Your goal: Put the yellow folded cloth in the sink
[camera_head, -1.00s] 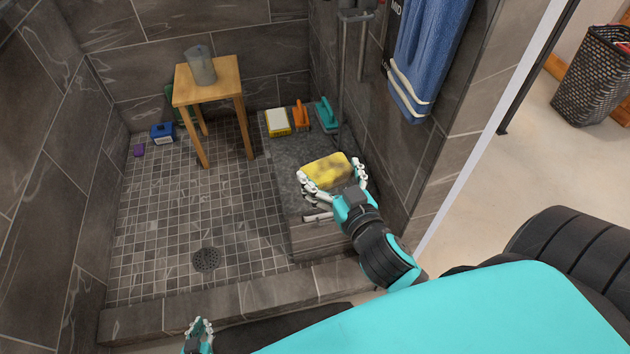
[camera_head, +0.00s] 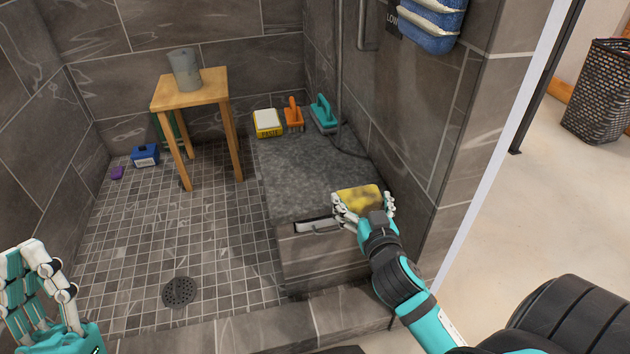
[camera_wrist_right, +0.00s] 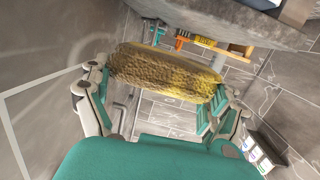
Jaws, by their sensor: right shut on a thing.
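The yellow folded cloth (camera_head: 357,197), mottled with dark patches, is between the fingers of my right gripper (camera_head: 364,204). My right gripper is shut on it, gripping its two ends. In the right wrist view the cloth (camera_wrist_right: 168,74) spans between the fingers of the gripper (camera_wrist_right: 160,88). In the head view the cloth is over the near right part of the grey stone bench (camera_head: 300,185), in front of the tiled wall. My left gripper (camera_head: 35,275) is at the lower left, empty, with its opening unclear. I cannot make out a sink in either view.
On the bench's far end stand a yellow-and-white box (camera_head: 267,123), an orange brush (camera_head: 294,115) and a teal brush (camera_head: 323,115). A wooden stool (camera_head: 190,92) carries a grey pitcher (camera_head: 185,69). A blue box (camera_head: 145,155) is on the floor. A raised curb (camera_head: 225,333) edges the shower.

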